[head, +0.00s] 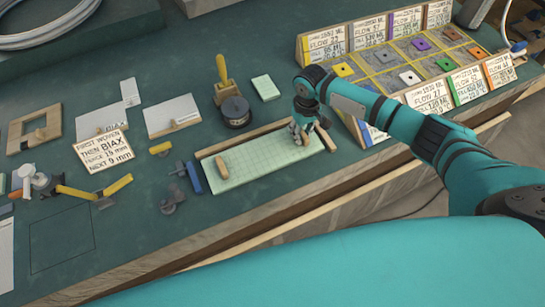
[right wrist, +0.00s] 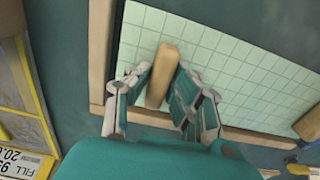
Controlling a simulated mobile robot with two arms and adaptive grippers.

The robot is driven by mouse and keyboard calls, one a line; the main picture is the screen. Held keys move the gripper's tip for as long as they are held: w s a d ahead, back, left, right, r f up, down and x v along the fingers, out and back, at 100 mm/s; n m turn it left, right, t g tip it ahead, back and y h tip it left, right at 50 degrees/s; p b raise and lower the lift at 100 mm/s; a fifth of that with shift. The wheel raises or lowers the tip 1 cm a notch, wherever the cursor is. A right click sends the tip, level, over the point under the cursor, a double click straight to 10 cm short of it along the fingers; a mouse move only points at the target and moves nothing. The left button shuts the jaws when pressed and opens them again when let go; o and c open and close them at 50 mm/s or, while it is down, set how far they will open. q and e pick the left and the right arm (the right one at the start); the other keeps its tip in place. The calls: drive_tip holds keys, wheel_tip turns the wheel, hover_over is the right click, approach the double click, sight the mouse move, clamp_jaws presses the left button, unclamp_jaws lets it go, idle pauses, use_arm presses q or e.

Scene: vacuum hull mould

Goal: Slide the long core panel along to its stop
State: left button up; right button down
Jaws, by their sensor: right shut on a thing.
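The long core panel (head: 262,162) is a pale green board with a grid of lines, lying flat on the bench. A wooden handle stands at its left end (head: 223,164), and another wooden handle (right wrist: 164,72) is between my right fingers. My right gripper (head: 303,132) is shut on that handle, over the panel's right end. The panel (right wrist: 222,68) also shows in the right wrist view, close beside a wooden end strip (right wrist: 101,45) and a long wooden rail (right wrist: 185,124). My left gripper is not in view.
A blue clamp-like tool (head: 194,177) stands by the panel's left end. A sorting rack (head: 352,88) with labelled bins is at the right. A roller tool (head: 235,111) and a small green pad (head: 265,88) lie behind. The bench's front edge is close.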

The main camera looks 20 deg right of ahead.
drive_tip(key=shift+w+a, duration=0.1)
drive_tip(key=shift+w, duration=0.35)
drive_tip(key=c, duration=1.1)
unclamp_jaws()
wheel_tip(320, 180, up, 12)
